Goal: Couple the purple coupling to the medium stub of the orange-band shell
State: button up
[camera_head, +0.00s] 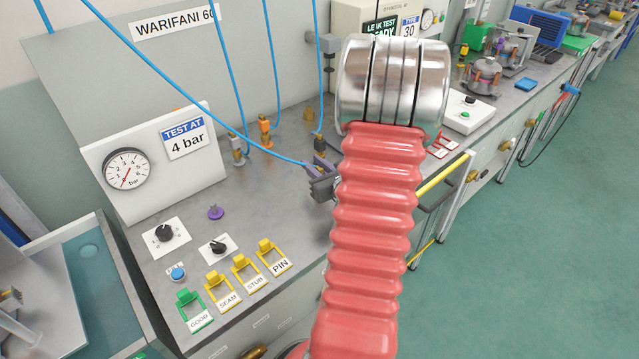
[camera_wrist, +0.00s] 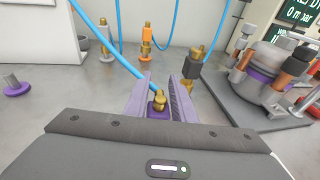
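The purple coupling (camera_wrist: 158,102), brass with a purple collar, sits between the lavender fingers of my gripper (camera_wrist: 160,92), which appear shut on it. A blue hose runs to it. In the head view my gripper (camera_head: 322,180) is partly behind my red arm, above the bench. A grey domed shell (camera_wrist: 275,65) with copper stubs stands on a dark plate at the right of the wrist view. My arm hides this spot in the head view. Which stub is medium is unclear.
An empty purple-based post (camera_head: 215,212) stands on the bench. Grey (camera_head: 237,150), orange (camera_head: 265,130) and black (camera_wrist: 189,68) couplings with hoses stand behind my gripper. A gauge panel (camera_head: 150,155), knobs and several labelled frames are at the left. More shells (camera_head: 485,72) stand farther right.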

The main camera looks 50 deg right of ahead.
grip_shut()
jog(key=shift+r, duration=0.1)
notch_tip(320, 180, up, 10)
dwell(0.8)
jog(key=shift+s, duration=0.1)
dwell(0.5)
